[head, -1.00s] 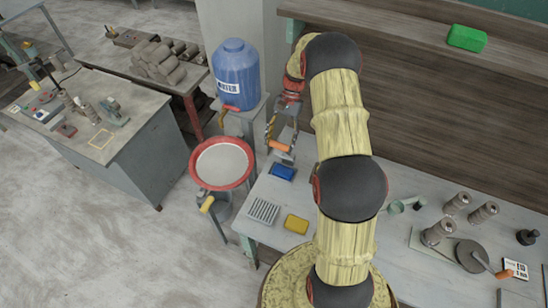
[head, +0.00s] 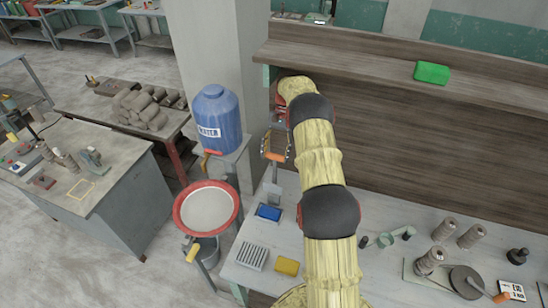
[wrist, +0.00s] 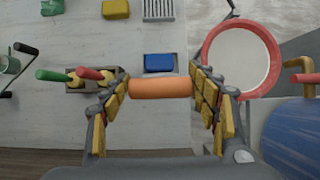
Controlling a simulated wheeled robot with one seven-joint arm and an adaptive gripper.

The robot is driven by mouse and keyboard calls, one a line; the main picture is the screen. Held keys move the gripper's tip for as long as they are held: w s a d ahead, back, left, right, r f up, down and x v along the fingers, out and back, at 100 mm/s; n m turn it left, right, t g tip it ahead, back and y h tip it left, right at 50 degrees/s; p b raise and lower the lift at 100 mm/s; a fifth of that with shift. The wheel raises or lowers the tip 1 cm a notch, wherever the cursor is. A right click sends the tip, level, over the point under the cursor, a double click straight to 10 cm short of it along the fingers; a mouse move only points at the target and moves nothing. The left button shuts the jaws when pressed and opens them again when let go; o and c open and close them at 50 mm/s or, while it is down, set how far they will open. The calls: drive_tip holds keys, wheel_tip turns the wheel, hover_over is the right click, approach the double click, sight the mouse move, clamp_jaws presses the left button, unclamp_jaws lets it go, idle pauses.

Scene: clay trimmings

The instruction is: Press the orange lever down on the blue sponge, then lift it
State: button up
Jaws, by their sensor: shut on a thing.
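The orange lever (wrist: 160,88) is a cylindrical grip lying crosswise between my two fingers in the wrist view. My gripper (wrist: 162,92) is shut on it, with finger pads at both ends. In the head view my gripper (head: 275,148) holds the orange lever (head: 274,157) well above the bench, and a grey upright part shows below it. The blue sponge (head: 269,212) lies on the bench below the lever. The sponge also shows in the wrist view (wrist: 159,62), beyond the lever on a grey base. The lever is apart from the sponge.
A blue water barrel (head: 217,120) and a red-rimmed basin (head: 236,212) stand to the left. A grey grate (head: 252,256) and a yellow sponge (head: 287,266) lie nearer on the bench. A green-handled tool (wrist: 52,75) and a red-handled one lie beside the lever. A wooden panel rises behind.

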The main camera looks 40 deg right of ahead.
drive_tip(key=shift+s+f, duration=0.1)
drive_tip(key=shift+f, duration=0.2)
drive_tip(key=o, duration=1.3)
drive_tip(key=shift+o, duration=1.3)
drive_tip(key=shift+d, duration=0.1)
drive_tip(key=shift+o, duration=0.6)
drive_tip(key=shift+r, duration=0.2)
